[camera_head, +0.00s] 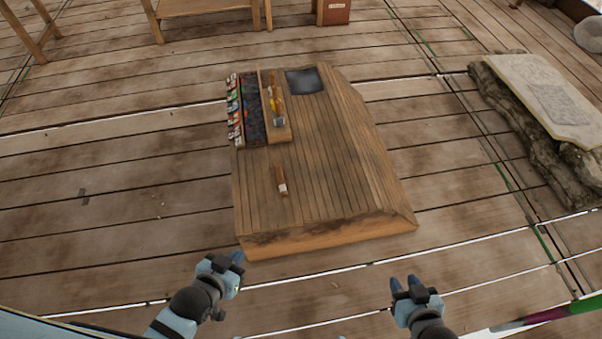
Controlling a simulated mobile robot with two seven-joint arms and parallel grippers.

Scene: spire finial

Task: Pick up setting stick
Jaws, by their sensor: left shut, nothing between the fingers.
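A short brown stick with a pale lower end (281,180) lies alone on the bare middle of the low wooden platform (330,165); it looks like the setting stick. My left gripper (237,258) is shut and empty, in front of the platform's near left corner and apart from the stick. My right gripper (404,282) is in front of the platform's near right side, its two blue fingertips apart with nothing seen between them. Neither gripper touches the stick.
At the platform's far left are a row of small coloured items (234,110), a dark-filled tray (252,108) and a wooden tray (284,134) with tools. A dark square (305,80) lies at the back. A stone block with a pale slab (545,98) stands right. The near platform top is clear.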

